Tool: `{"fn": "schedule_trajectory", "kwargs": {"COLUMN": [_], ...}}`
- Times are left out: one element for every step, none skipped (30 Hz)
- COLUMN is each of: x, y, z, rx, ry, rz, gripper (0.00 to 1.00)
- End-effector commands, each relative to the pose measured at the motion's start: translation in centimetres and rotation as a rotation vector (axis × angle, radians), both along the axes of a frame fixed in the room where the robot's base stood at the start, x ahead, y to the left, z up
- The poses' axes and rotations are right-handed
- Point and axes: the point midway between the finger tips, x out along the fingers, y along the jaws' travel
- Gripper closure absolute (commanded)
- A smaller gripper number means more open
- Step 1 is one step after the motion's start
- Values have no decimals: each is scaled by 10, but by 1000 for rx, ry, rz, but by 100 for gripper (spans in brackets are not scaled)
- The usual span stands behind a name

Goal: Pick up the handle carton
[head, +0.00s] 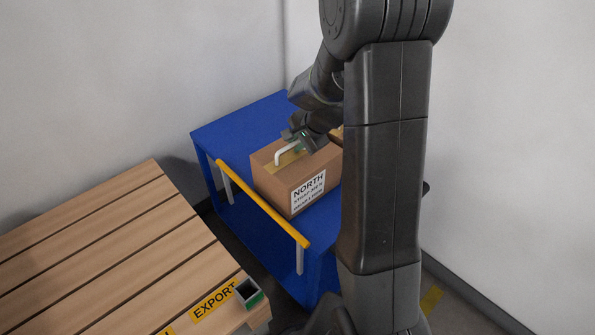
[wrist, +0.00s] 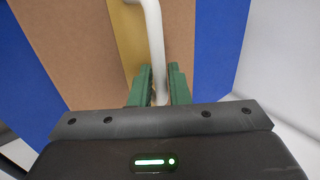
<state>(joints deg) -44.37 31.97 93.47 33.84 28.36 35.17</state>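The handle carton (head: 285,182) is a brown box with tan tape, a white "NORTH" label and a white handle (head: 287,153) on top. It sits upright on the blue cart. My gripper (head: 302,140) is over the carton's top, at the handle. The carton top (wrist: 75,50) fills much of that view. My arm hides the carton's right side in the head view.
The blue cart (head: 225,132) has a yellow rail (head: 262,204) along its near side. A slatted wooden surface (head: 110,250) with an "EXPORT" label and a small dark holder (head: 248,292) stands at the left. Grey walls close off the back and right.

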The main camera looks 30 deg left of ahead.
Motion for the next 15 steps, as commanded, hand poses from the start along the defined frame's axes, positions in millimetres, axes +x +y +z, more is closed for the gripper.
{"fn": "schedule_trajectory", "kwargs": {"x": [0,0,0,0,0,0,0,0,0,0,0,0,0,0,0], "y": [0,0,0,0,0,0,0,0,0,0,0,0,0,0,0], "z": [1,1,1,1,1,1,1,1,1,1,1,1,1,1,1], "rx": [1,1,1,0,0,0,0,0,0,0,0,0,0,0,0], "ry": [0,0,0,0,0,0,0,0,0,0,0,0,0,0,0], "rz": [0,0,0,0,0,0,0,0,0,0,0,0,0,0,0], "gripper": [84,84,84,88,94,100,100,100,100,100,100,100,100,100,100]}}
